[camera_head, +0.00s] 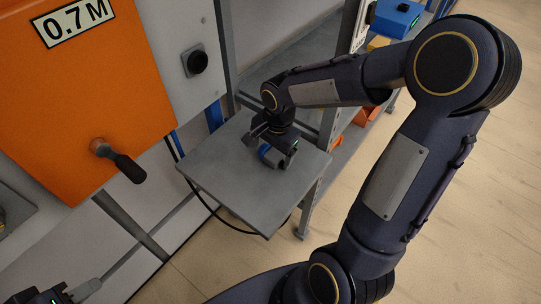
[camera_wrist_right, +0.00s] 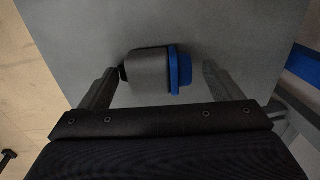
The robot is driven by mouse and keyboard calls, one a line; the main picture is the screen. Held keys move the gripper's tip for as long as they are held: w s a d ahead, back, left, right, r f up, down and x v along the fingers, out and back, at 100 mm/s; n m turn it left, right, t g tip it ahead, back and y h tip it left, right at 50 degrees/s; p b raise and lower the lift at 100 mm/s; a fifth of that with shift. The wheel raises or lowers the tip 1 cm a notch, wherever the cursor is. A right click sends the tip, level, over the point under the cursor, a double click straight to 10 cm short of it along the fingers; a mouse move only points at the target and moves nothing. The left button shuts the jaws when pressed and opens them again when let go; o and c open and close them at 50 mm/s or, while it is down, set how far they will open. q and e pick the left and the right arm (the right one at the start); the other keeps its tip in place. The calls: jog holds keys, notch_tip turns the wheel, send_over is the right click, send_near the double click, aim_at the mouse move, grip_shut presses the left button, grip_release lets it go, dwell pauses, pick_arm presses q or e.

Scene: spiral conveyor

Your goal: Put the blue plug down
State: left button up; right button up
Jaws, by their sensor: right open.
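The blue plug (camera_head: 266,154) is on the grey shelf plate (camera_head: 225,178) in the head view, partly hidden by my right gripper (camera_head: 272,146). In the right wrist view the plug (camera_wrist_right: 181,69) shows a blue flange and a grey body, lying on its side on the grey surface. My right gripper (camera_wrist_right: 163,82) is open, with one finger on each side of the plug. The left finger is close to the plug's dark end; I cannot tell if they touch. A gap shows between the right finger and the blue flange. My left gripper (camera_head: 42,297) shows only partly at the bottom left corner.
An orange panel (camera_head: 90,110) with a black-handled lever (camera_head: 122,162) stands at the left. A grey panel beside it bears a round black socket or knob (camera_head: 198,62). A rack with a blue box (camera_head: 397,18) stands behind my right arm. The plate's front part is bare.

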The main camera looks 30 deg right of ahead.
jog(key=shift+f, duration=0.25)
jog(key=c, duration=1.2)
jog(key=shift+r, duration=0.1)
